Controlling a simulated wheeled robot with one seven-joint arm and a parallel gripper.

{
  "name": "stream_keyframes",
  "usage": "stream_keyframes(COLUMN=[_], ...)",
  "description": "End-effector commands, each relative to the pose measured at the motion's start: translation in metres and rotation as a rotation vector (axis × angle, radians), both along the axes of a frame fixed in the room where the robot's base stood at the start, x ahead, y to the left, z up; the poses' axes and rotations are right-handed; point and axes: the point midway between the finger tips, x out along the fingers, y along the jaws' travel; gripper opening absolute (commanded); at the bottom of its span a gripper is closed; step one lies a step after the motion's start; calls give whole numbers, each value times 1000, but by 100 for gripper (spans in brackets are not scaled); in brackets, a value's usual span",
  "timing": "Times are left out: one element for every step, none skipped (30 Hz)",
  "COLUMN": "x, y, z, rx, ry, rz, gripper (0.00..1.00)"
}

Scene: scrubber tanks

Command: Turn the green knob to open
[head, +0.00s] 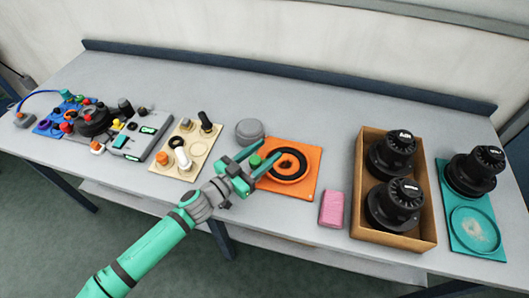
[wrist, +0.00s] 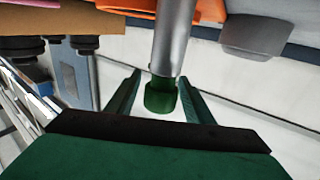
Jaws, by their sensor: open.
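The green knob (head: 255,160) shows in the head view by the left side of the orange board (head: 309,160), which carries a dark ring. My gripper (head: 269,150) is open, with one finger on each side of the knob. In the wrist view the green knob (wrist: 161,97) sits at the end of a grey metal shaft (wrist: 172,40), between the spread fingers of my gripper (wrist: 161,78). There is a visible gap on both sides, and I see no clear contact. The fingers partly hide the knob's surroundings in the head view.
A grey round canister (head: 250,131) stands just behind my gripper. A beige panel (head: 165,165) with knobs and levers lies to the left. A pink block (head: 332,209), a cardboard box (head: 417,228) with black units and a teal board (head: 493,244) lie to the right.

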Motion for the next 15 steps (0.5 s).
stream_keyframes(x=[0, 0, 0, 0, 0, 0, 0, 0, 0, 0, 0, 0, 0, 0, 0], y=[0, 0, 0, 0, 0, 0, 0, 0, 0, 0, 0, 0, 0, 0, 0], z=[0, 0, 0, 0, 0, 0, 0, 0, 0, 0, 0, 0, 0, 0, 0], rx=[0, 0, 0, 0, 0, 0, 0, 0, 0, 0, 0, 0, 0, 0, 0], ry=[0, 0, 0, 0, 0, 0, 0, 0, 0, 0, 0, 0, 0, 0, 0], rz=[0, 0, 0, 0, 0, 0, 0, 0, 0, 0, 0, 0, 0, 0, 1], gripper=[48, 48, 48, 48, 48, 48, 40, 33, 24, 16, 9, 6, 6, 6, 6])
